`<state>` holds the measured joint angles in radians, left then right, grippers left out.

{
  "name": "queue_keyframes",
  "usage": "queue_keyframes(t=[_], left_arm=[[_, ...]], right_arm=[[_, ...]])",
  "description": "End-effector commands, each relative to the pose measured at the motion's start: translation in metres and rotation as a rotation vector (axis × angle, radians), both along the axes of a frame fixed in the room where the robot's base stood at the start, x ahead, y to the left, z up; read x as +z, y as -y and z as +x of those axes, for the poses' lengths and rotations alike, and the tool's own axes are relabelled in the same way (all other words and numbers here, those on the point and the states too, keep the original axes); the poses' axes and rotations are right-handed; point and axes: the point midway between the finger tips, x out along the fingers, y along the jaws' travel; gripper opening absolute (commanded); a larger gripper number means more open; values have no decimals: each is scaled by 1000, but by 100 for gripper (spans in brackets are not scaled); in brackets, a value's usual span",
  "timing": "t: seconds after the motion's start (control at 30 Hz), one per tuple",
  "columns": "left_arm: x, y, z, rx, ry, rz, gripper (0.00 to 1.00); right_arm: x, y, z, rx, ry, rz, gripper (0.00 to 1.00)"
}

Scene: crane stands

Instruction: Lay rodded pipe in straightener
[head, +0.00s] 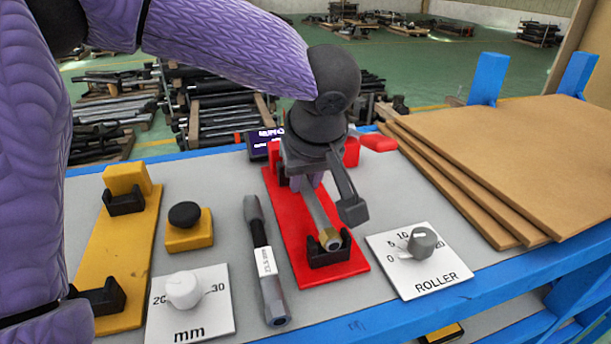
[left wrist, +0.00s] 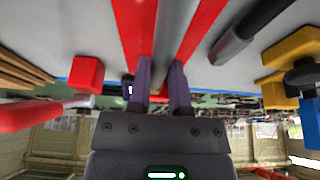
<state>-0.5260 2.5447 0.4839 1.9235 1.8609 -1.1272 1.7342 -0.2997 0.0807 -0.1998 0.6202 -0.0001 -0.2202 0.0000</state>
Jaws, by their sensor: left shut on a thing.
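My left gripper (head: 312,182) points down over the red straightener (head: 284,222) and is shut on a grey pipe (head: 316,208) with a brass-coloured end (head: 330,238). The pipe lies lengthwise along the red base. Its brass end is at the front black cradle (head: 338,254); I cannot tell whether it rests fully in it. The far end is hidden behind my gripper. In the left wrist view the pipe (left wrist: 176,25) runs between my fingers (left wrist: 162,85), with the red base (left wrist: 134,25) on both sides. My right gripper is not in view.
A dark tool labelled 23.5 mm (head: 266,262) lies left of the straightener. Further left are a white mm dial (head: 190,318), a yellow button block (head: 188,236) and a yellow stand (head: 125,245) with black cradles. A ROLLER dial (head: 420,274) and brown boards (head: 515,150) are right.

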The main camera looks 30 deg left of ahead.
Motion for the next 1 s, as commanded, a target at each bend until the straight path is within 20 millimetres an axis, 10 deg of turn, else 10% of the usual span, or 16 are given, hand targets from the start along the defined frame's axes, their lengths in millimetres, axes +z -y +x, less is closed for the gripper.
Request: queue_keyframes(t=[0.23,0.53,1.0], left_arm=[[0,0,0,0,0,0,64],[6,2,-1,0,1,-1,65],[90,29,-24,0,1,-1,65]], right_arm=[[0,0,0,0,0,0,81],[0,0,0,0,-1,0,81],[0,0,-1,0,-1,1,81]])
